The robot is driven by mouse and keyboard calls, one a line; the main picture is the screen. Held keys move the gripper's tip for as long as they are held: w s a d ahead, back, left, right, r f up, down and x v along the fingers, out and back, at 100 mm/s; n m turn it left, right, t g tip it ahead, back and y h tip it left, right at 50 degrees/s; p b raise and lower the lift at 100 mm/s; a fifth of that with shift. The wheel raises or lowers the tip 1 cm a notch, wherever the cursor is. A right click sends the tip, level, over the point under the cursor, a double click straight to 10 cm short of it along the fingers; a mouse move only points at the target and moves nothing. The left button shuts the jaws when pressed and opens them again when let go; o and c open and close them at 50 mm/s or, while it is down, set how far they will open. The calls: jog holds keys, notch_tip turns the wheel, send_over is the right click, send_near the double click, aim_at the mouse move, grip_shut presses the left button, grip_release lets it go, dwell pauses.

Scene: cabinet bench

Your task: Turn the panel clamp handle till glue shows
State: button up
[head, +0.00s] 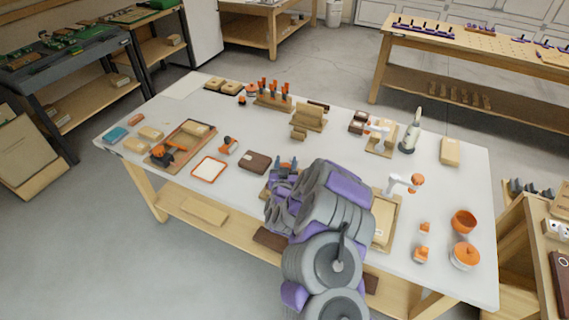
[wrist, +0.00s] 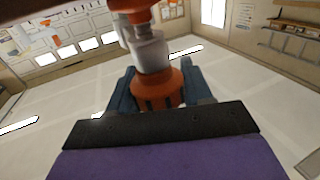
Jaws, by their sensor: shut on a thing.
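In the wrist view my gripper (wrist: 157,92) is shut, its two blue-grey fingers on either side of an orange slotted collar (wrist: 158,88). A pale grey cylinder (wrist: 150,52) and another orange part continue from the collar towards the top edge. I take this to be the clamp handle; the rest of it is out of frame. In the head view my arm hides most of the gripper and the held part. Blue prongs (head: 287,164) show just beyond the arm. I see no glue on the visible parts, and the panel joint is not clearly shown.
A framed wooden board (head: 385,222) lies right of my arm, with a white and orange tool (head: 405,184) by it. Orange pots (head: 464,220) stand at the right end. A brown block (head: 255,162) and a red-edged tray (head: 209,169) lie left of my arm.

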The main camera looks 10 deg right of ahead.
jog(key=m+g+h+b, duration=0.2)
jog(key=h, duration=0.1)
jog(key=m+g+h+b, duration=0.1)
jog(key=m+h+b, duration=0.1)
jog(key=m+h, duration=0.1)
jog(key=shift+s+d+f+g+h, duration=0.1)
jog(key=shift+g+h, duration=0.3)
jog(key=m+g+h, duration=0.1)
jog(key=m+g+h+b, duration=0.1)
jog(key=g+h, duration=0.1)
jog(key=shift+s+d+m, duration=0.15)
jog(key=shift+d+m, duration=0.1)
jog(key=shift+m, duration=0.15)
jog(key=shift+s+m+g+h+b, duration=0.1)
jog(key=shift+m+g+h+b, duration=0.3)
jog(key=shift+m+g+h, duration=0.55)
jog(key=shift+r+g, duration=0.25)
jog(key=shift+g, duration=0.4)
jog(key=o, duration=1)
jog(key=shift+f, duration=0.1)
jog(key=shift+s+d, duration=0.1)
jog(key=p+v, duration=0.3)
jog(key=v, duration=1.4)
jog(key=shift+a, duration=0.3)
